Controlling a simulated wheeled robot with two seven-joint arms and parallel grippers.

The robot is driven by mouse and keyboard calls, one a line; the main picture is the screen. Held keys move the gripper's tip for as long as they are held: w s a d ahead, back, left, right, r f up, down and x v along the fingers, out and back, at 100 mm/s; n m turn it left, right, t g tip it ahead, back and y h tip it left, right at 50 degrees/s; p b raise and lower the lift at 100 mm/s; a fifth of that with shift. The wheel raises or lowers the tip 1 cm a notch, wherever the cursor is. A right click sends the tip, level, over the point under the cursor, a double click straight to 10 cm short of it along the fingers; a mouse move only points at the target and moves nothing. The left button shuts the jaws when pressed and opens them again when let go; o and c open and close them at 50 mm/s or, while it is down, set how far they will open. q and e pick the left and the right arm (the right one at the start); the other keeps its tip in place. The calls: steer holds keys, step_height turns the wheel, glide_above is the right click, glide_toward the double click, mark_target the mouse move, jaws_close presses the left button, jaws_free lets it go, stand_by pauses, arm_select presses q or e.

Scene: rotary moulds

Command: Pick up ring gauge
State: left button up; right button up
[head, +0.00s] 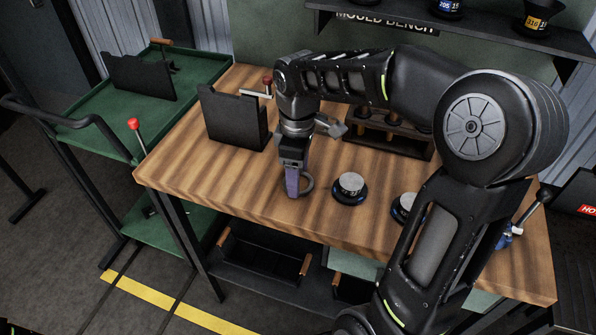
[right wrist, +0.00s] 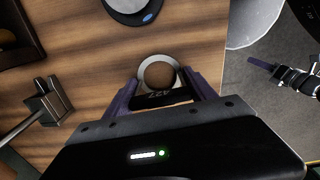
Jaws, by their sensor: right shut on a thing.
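The ring gauge (head: 311,181) is a small grey ring near the front edge of the wooden bench, at the fingertips of my right gripper (head: 293,190). In the right wrist view the ring gauge (right wrist: 143,70) shows a pale rim, an open hole and dark marked lettering on the near side. The purple fingers of my right gripper (right wrist: 163,90) are shut on it from both sides. I cannot tell whether it touches the bench. What looks like my left gripper (right wrist: 270,66) is over the floor at the right of that view, its opening unclear; it is not in the head view.
A round, silver-topped black piece (head: 350,187) stands right of the ring gauge, with another (head: 404,206) partly behind my arm. A black upright plate (head: 235,122) stands left, and a wooden rack (head: 375,135) behind. The bench (head: 195,165) is clear at front left.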

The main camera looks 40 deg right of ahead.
steer(key=c, duration=0.5)
step_height(320, 180, up, 10)
steer(key=shift+r, duration=0.1)
stand_by(0.4)
stand_by(0.5)
